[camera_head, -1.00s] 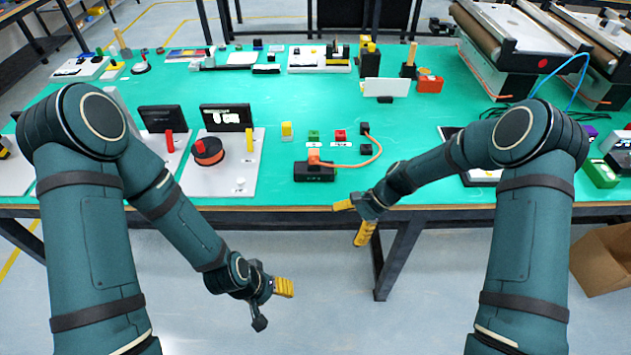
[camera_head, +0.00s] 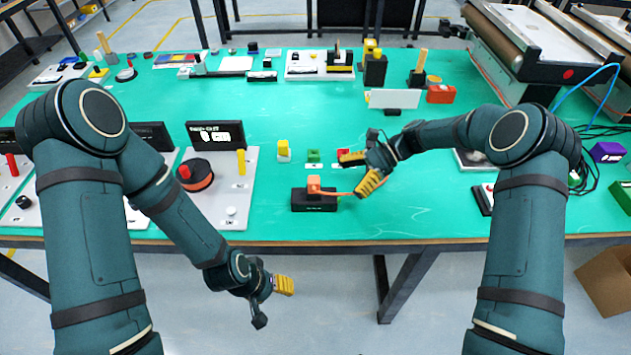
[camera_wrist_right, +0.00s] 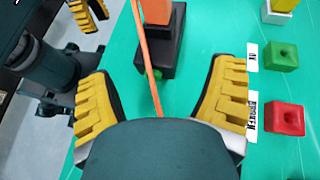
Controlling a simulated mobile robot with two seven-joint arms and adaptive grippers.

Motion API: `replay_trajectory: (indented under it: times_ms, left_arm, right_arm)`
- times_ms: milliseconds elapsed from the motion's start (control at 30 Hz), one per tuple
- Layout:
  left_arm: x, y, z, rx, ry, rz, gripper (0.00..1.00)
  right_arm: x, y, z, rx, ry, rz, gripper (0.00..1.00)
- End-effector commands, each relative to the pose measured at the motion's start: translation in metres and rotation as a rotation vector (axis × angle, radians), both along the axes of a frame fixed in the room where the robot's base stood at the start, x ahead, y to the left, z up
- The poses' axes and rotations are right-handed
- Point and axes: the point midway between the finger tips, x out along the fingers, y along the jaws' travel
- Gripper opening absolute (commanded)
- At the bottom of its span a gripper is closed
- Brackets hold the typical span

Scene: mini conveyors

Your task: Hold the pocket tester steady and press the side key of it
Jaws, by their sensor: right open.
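A black box with an orange block on top (camera_head: 314,200), likely the pocket tester, lies near the table's front edge. It also shows in the right wrist view (camera_wrist_right: 155,55), with a small green part at its near side. An orange cable (camera_wrist_right: 147,60) runs from the block and passes between my right fingers in that picture. My right gripper (camera_head: 350,177) is open and empty above the table, just right of the box, apart from it. My left gripper (camera_head: 273,301) is open and empty, low in front of the table edge.
A green block (camera_head: 314,156) and a red block (camera_head: 343,153) with labels stand behind the box; the right gripper partly covers the red one. A grey panel (camera_head: 238,190) with a red-topped reel stands left.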

Motion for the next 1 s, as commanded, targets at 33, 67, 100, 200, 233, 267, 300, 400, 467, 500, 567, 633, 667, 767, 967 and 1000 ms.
replay_trajectory:
  times_ms: [33,67,100,200,233,267,300,400,467,500,567,633,667,767,967,1000]
  left_arm:
    - [0.000,0.000,0.000,0.000,0.001,0.000,0.57]
    - [0.000,0.000,-0.001,0.000,0.001,0.000,0.57]
    - [0.000,0.000,-0.001,0.000,0.001,0.000,0.57]
    - [0.000,0.000,-0.003,0.000,0.000,0.000,0.57]
    - [0.000,0.000,-0.003,0.000,0.000,0.000,0.57]
    - [0.000,0.000,-0.004,0.000,0.000,0.000,0.57]
    - [0.000,0.000,-0.006,0.000,-0.001,0.000,0.57]
    - [0.001,0.000,-0.010,0.000,-0.003,0.001,0.57]
    - [0.002,0.000,-0.013,0.001,-0.004,0.000,0.57]
    - [0.002,0.000,-0.014,0.001,-0.005,0.001,0.57]
    - [0.003,0.001,-0.017,0.002,-0.006,0.001,0.57]
    - [0.003,0.001,-0.020,0.002,-0.008,0.002,0.57]
    - [0.003,0.001,-0.021,0.002,-0.008,0.002,0.57]
    - [0.004,0.001,-0.021,0.002,-0.009,0.002,0.57]
    - [0.004,0.001,-0.023,0.002,-0.010,0.002,0.57]
    - [0.004,0.001,-0.023,0.002,-0.009,0.003,0.57]
  right_arm:
    - [0.000,0.000,0.000,0.002,0.003,0.000,0.83]
    - [0.000,0.000,0.000,0.004,0.004,0.000,0.83]
    - [0.000,0.001,0.000,0.005,0.005,0.000,0.83]
    - [-0.001,0.005,-0.002,0.006,0.006,0.000,0.83]
    - [-0.001,0.007,-0.003,0.005,0.006,0.001,0.83]
    - [-0.002,0.009,-0.005,0.006,0.006,0.001,0.83]
    - [-0.004,0.013,-0.007,0.006,0.007,0.002,0.83]
    - [-0.007,0.024,-0.013,0.006,0.006,0.003,0.83]
    - [-0.009,0.031,-0.018,0.007,0.006,0.003,0.83]
    - [-0.011,0.035,-0.020,0.006,0.007,0.002,0.83]
    - [-0.012,0.042,-0.024,0.006,0.006,0.001,0.83]
    - [-0.015,0.050,-0.029,0.005,0.006,0.002,0.83]
    - [-0.017,0.053,-0.031,0.005,0.007,0.003,0.83]
    - [-0.019,0.063,-0.036,0.006,0.006,0.003,0.83]
    - [-0.024,0.079,-0.045,0.006,0.007,0.002,0.83]
    - [-0.025,0.081,-0.046,0.005,0.006,0.002,0.83]
